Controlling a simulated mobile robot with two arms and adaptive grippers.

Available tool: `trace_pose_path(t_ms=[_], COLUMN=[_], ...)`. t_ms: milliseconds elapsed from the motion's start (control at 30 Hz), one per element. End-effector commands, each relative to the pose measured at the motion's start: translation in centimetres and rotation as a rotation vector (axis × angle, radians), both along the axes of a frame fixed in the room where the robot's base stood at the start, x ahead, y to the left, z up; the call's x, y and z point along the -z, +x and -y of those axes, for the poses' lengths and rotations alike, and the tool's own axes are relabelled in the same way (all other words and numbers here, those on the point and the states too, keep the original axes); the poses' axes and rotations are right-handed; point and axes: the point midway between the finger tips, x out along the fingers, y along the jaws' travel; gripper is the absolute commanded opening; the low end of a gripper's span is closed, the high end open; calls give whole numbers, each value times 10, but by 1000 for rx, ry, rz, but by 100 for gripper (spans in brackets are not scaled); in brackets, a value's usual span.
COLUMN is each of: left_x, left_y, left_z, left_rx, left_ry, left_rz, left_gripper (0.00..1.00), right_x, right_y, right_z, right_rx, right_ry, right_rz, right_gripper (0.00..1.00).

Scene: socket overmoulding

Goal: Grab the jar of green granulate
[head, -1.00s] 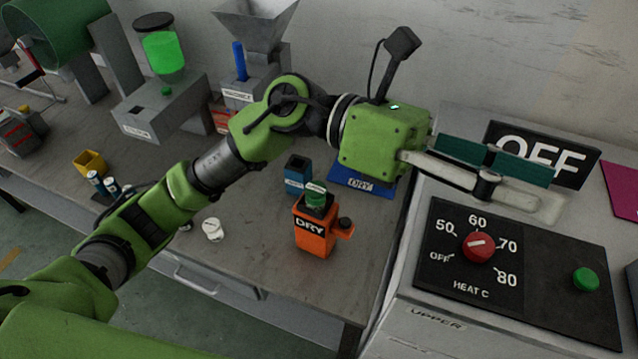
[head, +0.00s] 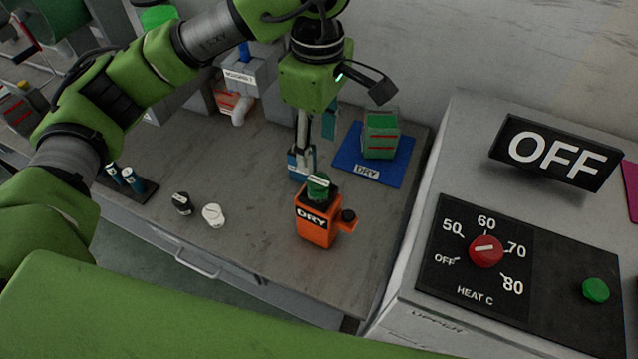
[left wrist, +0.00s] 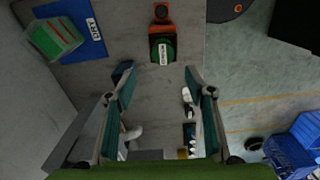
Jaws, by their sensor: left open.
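My left gripper (head: 314,150) points down at the bench behind the holder, open and empty. In the left wrist view its two fingers (left wrist: 158,78) stand wide apart. They do not appear to touch the jar. My right gripper is not in view.
A black and a white small part (head: 213,214) lie left of the holder. The heater box (head: 408,270) rises at the right.

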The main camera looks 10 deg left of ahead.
Motion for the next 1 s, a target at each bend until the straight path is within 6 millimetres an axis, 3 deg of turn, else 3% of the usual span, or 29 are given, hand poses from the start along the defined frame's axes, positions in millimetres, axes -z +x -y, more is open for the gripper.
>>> trace_pose_path(t_ms=[100,433,700,1000], left_x=[19,44,80,88], left_y=[-1,-4,-8,-7], left_z=[0,1,3,4], left_rx=[0,1,0,1], left_ry=[-1,-2,-3,-4], left_rz=[-3,-4,-3,1], left_gripper=[49,49,49,49], right_x=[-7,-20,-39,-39], right_y=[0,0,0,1], right_z=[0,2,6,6], right_rx=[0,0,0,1], right_ry=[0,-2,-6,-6], right_rz=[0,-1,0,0], right_gripper=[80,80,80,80])
